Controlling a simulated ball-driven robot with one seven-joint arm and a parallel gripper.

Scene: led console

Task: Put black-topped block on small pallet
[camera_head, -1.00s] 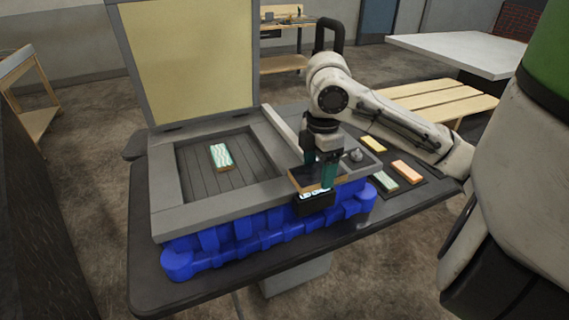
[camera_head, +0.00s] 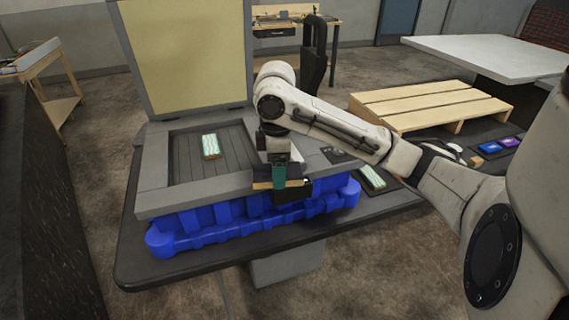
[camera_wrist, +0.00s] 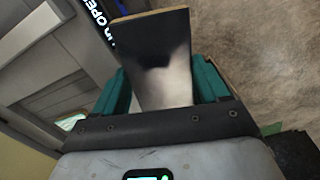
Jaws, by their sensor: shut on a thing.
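My gripper (camera_head: 279,180) is shut on the black-topped block (camera_head: 262,185). The block is thin, with light wooden edges, and hangs near the console's front edge. In the wrist view, my gripper (camera_wrist: 165,85) has its teal fingers on both sides of the block (camera_wrist: 158,60). The block's dark face has a pale shine. A light wooden slatted pallet (camera_head: 425,100) stands at the right, behind my arm, away from the block. Its top shows no object on it.
The grey console (camera_head: 158,205) has a blue base (camera_head: 215,222) and a raised lid (camera_head: 185,55). A green-white block (camera_head: 211,146) lies in its recess. A striped block (camera_head: 373,178) lies right of it. Several coloured blocks lie on a dark mat far right. A white table (camera_head: 485,52) stands behind.

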